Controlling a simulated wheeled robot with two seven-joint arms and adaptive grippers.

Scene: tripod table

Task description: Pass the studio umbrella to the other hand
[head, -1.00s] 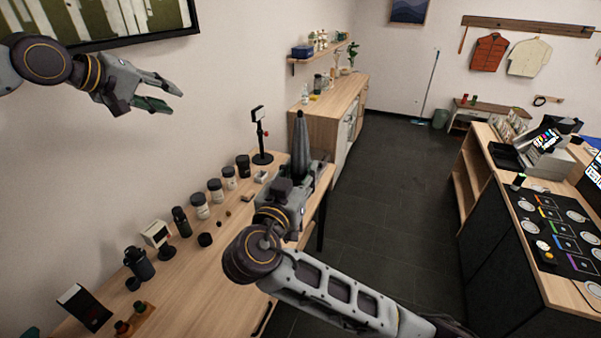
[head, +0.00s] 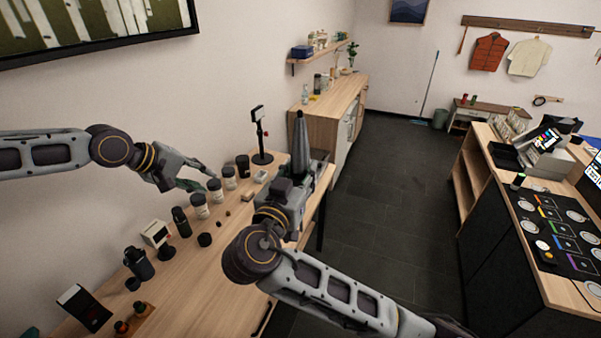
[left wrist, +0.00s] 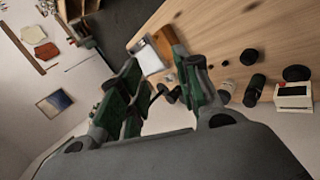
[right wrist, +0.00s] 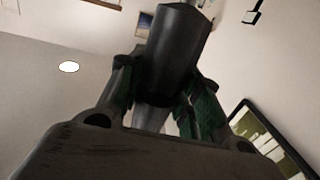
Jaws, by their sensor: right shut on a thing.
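The studio umbrella (head: 300,142) is a dark grey folded shape, pointing upright above my right gripper (head: 302,182). My right gripper is shut on it over the table's far right edge. In the right wrist view the umbrella (right wrist: 177,50) stands between the green-padded fingers (right wrist: 158,95); its lower part is partly hidden. My left gripper (head: 203,180) is open and empty over the table's left side, apart from the umbrella and left of it. In the left wrist view its fingers (left wrist: 160,92) are spread with nothing held between them.
A row of dark and white jars (head: 200,205) stands on the wooden table (head: 222,265) under the left gripper. A phone stand (head: 261,140) rises left of the umbrella. A wall picture (head: 90,32) hangs above. The floor (head: 385,220) at right is clear.

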